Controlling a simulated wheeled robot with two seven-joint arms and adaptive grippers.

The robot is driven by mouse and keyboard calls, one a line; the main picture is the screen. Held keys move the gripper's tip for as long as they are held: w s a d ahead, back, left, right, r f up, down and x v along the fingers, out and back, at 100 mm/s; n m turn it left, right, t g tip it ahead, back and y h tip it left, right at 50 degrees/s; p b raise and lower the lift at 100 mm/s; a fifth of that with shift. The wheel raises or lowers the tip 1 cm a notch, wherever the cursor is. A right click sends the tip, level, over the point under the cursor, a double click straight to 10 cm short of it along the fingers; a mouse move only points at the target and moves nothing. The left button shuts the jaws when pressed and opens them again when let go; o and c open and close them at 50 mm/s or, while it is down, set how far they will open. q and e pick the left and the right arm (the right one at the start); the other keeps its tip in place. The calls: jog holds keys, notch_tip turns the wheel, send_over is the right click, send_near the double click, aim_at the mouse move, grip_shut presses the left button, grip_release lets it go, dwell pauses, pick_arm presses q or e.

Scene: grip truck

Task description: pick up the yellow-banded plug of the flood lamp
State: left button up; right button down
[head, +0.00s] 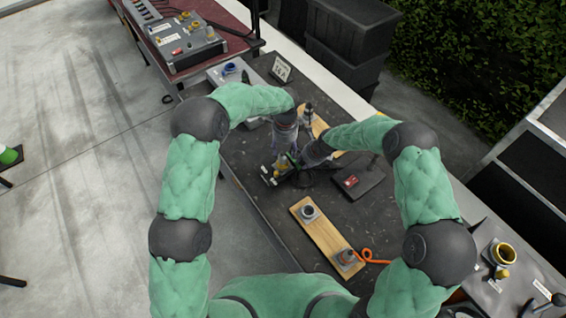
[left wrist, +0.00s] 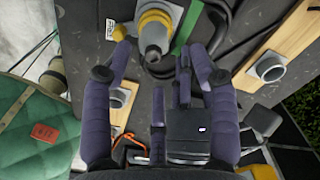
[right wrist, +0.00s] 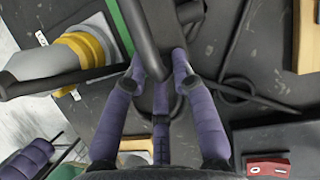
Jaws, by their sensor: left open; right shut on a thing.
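The yellow-banded plug (head: 281,164) lies on the dark table top near the middle of the head view. In the left wrist view the plug (left wrist: 155,27) has a grey body and a yellow band, beyond my fingertips. My left gripper (head: 286,147) is open above it, fingers spread to either side and apart from it. In the right wrist view the plug (right wrist: 78,50) lies left of my right gripper (right wrist: 160,66). That gripper is shut on a thick black cable (right wrist: 150,38) beside the plug. A green strip (right wrist: 122,22) shows there too. The lamp itself cannot be made out.
A wooden board (head: 322,232) with grey sockets and an orange cord (head: 370,256) lies nearer me. A dark box with a red switch (head: 350,181) sits right. A grey case (head: 229,71) and a labelled card (head: 281,68) stand at the back. Black cable loops crowd the plug.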

aim_at(283, 153)
pick_arm(q)
jog(key=f, duration=0.4)
jog(key=shift+s+a+f, duration=0.15)
jog(key=shift+s+a, duration=0.1)
jog(key=shift+a, duration=0.15)
jog(key=shift+f, duration=0.5)
jog(key=shift+c, duration=0.3)
grip_shut()
